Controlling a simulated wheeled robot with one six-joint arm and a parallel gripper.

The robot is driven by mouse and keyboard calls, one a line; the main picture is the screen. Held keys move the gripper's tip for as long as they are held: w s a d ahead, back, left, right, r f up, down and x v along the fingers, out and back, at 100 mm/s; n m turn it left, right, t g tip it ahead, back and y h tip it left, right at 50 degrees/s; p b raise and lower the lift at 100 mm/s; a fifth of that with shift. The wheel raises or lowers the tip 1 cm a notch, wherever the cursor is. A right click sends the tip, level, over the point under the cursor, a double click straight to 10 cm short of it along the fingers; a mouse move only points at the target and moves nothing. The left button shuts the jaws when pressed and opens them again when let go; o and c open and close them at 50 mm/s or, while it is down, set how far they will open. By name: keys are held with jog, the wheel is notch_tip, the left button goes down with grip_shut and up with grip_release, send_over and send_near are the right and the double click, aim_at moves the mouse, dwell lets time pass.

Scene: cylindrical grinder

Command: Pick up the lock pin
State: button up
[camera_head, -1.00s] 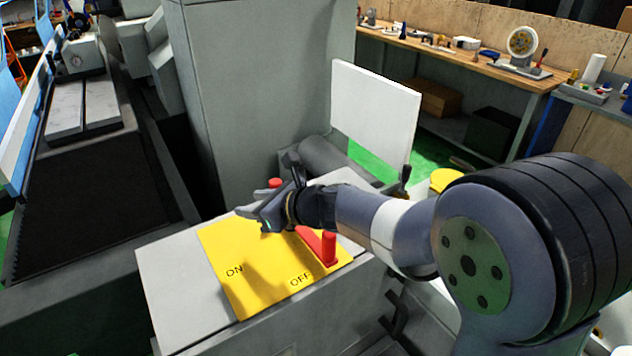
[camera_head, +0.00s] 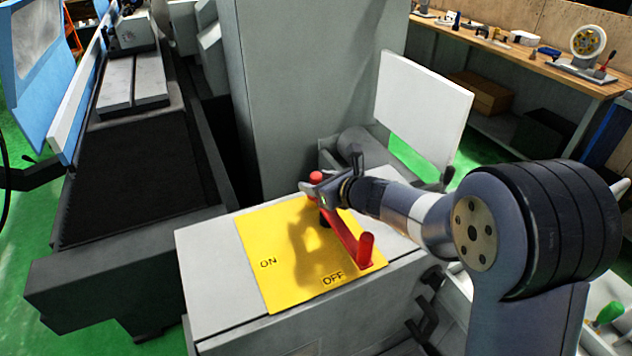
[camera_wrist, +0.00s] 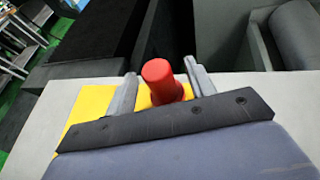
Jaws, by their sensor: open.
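A red upright pin (camera_head: 315,178), which looks like the lock pin, stands at the back of a yellow ON/OFF plate (camera_head: 283,285). In the wrist view the pin's round red head (camera_wrist: 160,80) shows between the two grey fingers of my gripper (camera_wrist: 160,72), with the lower part partly hidden by my wrist. My gripper (camera_head: 314,190) is open at the pin, one finger on each side. I cannot tell whether either finger touches it. A red lever (camera_head: 340,235) with an upright handle (camera_head: 365,249) points toward the OFF mark.
The plate lies on a grey cabinet top (camera_head: 215,265). A tall grey machine column (camera_head: 290,80) and a grey cylinder (camera_head: 350,143) stand behind. A white panel (camera_head: 425,105) rises at the back right. A workbench (camera_head: 500,45) with tools is farther off.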

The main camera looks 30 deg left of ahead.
jog(key=shift+w+a+f, duration=0.15)
jog(key=shift+a+f, duration=0.1)
jog(key=shift+a, duration=0.25)
jog(key=shift+c, duration=0.3)
grip_shut()
